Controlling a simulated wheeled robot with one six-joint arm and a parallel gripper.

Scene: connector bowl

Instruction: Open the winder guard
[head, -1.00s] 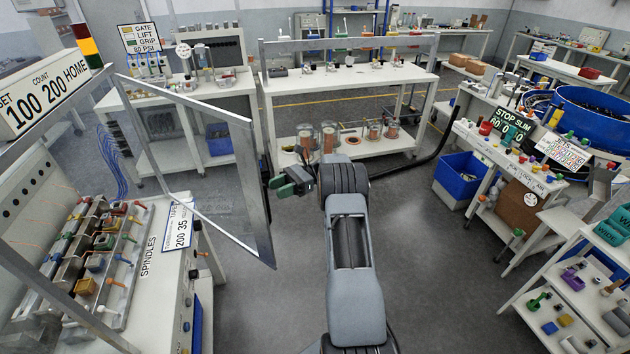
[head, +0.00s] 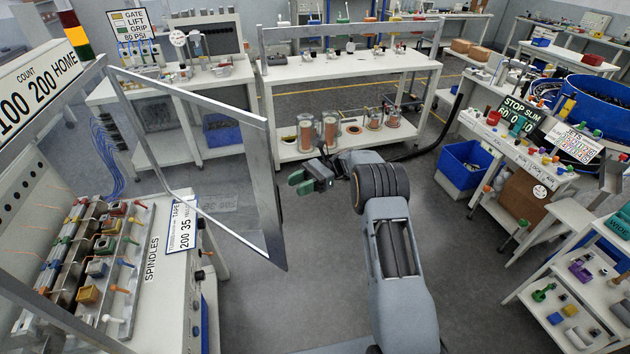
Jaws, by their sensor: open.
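The winder guard (head: 273,195) is a clear panel in a grey metal frame. It hangs at the upper right of the winder (head: 150,215) on the left and stands swung out over the floor, away from the spindles. My gripper (head: 299,183), with green fingertips, is at the middle of the head view, just right of the guard's free edge in the picture. It is open and empty, with a visible gap to the frame. How far apart they are in depth I cannot tell.
Spindles with coloured blocks (head: 95,250) line the winder bench. A white table (head: 355,75) with copper spools on its lower shelf stands behind. A blue bin (head: 463,166) and a bench with a blue bowl (head: 590,108) are right. The grey floor between is clear.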

